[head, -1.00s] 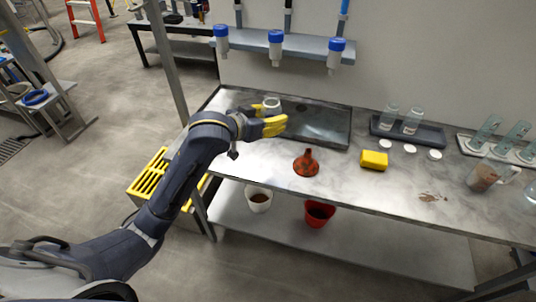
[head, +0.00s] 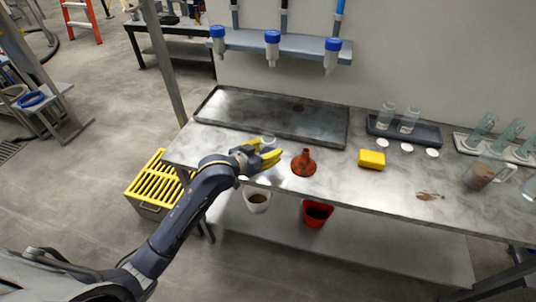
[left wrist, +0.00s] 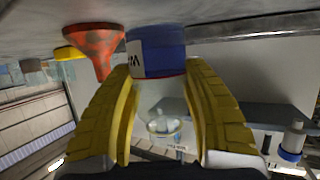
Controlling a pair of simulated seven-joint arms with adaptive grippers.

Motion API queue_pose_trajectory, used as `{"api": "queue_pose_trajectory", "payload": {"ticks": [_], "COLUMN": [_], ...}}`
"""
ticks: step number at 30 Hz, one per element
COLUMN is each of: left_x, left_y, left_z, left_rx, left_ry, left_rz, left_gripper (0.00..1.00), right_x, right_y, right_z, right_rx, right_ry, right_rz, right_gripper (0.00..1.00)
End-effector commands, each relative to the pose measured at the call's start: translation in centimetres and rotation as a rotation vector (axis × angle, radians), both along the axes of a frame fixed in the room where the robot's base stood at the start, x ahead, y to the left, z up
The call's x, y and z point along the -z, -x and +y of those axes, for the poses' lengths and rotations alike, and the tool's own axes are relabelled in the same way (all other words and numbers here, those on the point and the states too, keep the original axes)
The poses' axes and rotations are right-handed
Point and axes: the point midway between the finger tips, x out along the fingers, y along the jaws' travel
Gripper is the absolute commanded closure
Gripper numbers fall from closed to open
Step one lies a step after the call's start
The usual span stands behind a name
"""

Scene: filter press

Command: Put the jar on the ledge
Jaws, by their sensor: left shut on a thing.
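My left gripper (head: 270,153) is shut on a jar (head: 267,140) at the front left of the bench, left of the red funnel. In the left wrist view, which shows the bench at the top, the jar's blue part (left wrist: 158,50) with a white label lies between the yellow fingers (left wrist: 160,85), toward the bench. Its clear part points away from the bench. I cannot tell whether the jar touches the bench. The grey ledge (head: 300,48) is on the back wall and holds several blue-capped bottles. My right gripper is out of view.
An empty dark tray (head: 225,117) lies behind the gripper. The red funnel (head: 304,163) stands close to the right, with a yellow block (head: 371,159) beyond. A rack of glasses (head: 425,133) stands at the back right. White and red buckets stand on the lower shelf.

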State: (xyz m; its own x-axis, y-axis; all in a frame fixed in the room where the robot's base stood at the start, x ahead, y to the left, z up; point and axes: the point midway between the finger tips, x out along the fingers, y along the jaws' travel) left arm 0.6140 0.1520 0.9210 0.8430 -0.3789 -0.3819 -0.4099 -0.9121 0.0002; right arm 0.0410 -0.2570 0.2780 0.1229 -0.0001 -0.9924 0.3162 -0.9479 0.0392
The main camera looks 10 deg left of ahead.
Motion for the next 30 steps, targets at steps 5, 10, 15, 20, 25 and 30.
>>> {"api": "queue_pose_trajectory", "payload": {"ticks": [5, 10, 15, 20, 25, 30], "left_x": [1.7, 2.0, 1.9, 2.2, 2.3, 2.3], "left_y": [0.0, 0.0, 0.0, 0.0, 0.0, 0.0], "left_z": [0.0, 0.0, 0.0, 0.0, 0.0, 0.0], "left_rx": [0.001, 0.000, 0.000, 0.000, 0.000, 0.000], "left_ry": [0.002, 0.000, 0.000, 0.001, 0.000, 0.000], "left_rz": [0.000, -0.003, -0.002, -0.002, -0.001, -0.001], "left_gripper": [0.92, 0.92, 0.92, 0.92, 0.37, 0.32], "right_x": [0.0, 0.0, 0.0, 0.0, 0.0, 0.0], "right_y": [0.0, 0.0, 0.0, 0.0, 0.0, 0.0], "right_z": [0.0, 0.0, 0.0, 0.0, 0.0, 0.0], "right_rx": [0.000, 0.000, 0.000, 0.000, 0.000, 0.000], "right_ry": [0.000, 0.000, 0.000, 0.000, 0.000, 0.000], "right_rz": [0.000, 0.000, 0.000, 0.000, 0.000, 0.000], "right_gripper": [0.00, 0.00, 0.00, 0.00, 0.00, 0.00]}}
